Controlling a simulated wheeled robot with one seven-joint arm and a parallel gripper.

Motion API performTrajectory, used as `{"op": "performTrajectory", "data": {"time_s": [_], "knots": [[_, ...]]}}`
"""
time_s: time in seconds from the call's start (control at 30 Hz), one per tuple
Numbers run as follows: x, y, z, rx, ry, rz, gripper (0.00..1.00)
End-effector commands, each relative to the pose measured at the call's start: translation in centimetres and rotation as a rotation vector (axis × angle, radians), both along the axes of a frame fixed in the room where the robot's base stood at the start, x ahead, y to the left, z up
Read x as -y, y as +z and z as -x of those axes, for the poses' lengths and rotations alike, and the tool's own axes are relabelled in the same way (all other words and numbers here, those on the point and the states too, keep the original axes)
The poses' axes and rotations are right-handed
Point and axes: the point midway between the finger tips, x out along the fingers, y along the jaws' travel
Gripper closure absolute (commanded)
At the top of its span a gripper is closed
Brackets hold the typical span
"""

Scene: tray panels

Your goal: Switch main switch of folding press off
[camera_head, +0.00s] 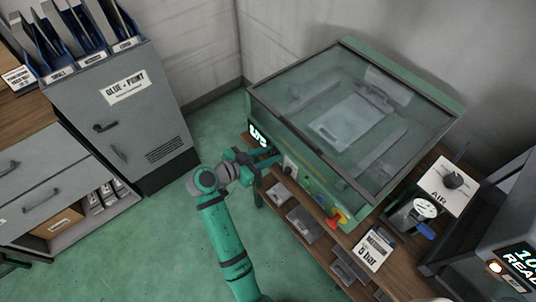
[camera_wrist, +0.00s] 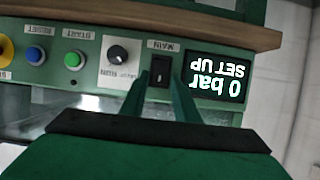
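The folding press (camera_head: 312,165) is a green machine with a clear lid on a wooden bench. Its front panel shows upside down in the wrist view. The main switch (camera_wrist: 160,72) is a small black rocker under the MAIN label, between the display and a black knob. My gripper (camera_wrist: 162,80) points at it, with its green fingertips on either side of the switch and a gap between them. Whether they touch it is unclear. In the head view my gripper (camera_head: 264,157) is at the panel's left part and hides the switch. The display (camera_wrist: 217,77) reads "0 bar SET UP".
Beside the switch are the black knob (camera_wrist: 118,54), a green START button (camera_wrist: 74,60), a blue RESET button (camera_wrist: 36,55) and a yellow one. A grey cabinet (camera_head: 115,110) stands left; green floor lies between.

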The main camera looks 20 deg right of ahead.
Motion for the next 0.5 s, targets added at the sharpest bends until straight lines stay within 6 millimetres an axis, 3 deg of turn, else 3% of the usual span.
{"op": "performTrajectory", "data": {"time_s": [0.1, 0.23, 0.5], "knots": [[0.05, 0.02, 0.01, 0.001, -0.001, 0.000, 0.72], [0.05, 0.03, 0.01, 0.001, -0.001, 0.000, 1.00], [-0.07, -0.27, 0.08, 0.016, -0.002, 0.052, 1.00]]}}
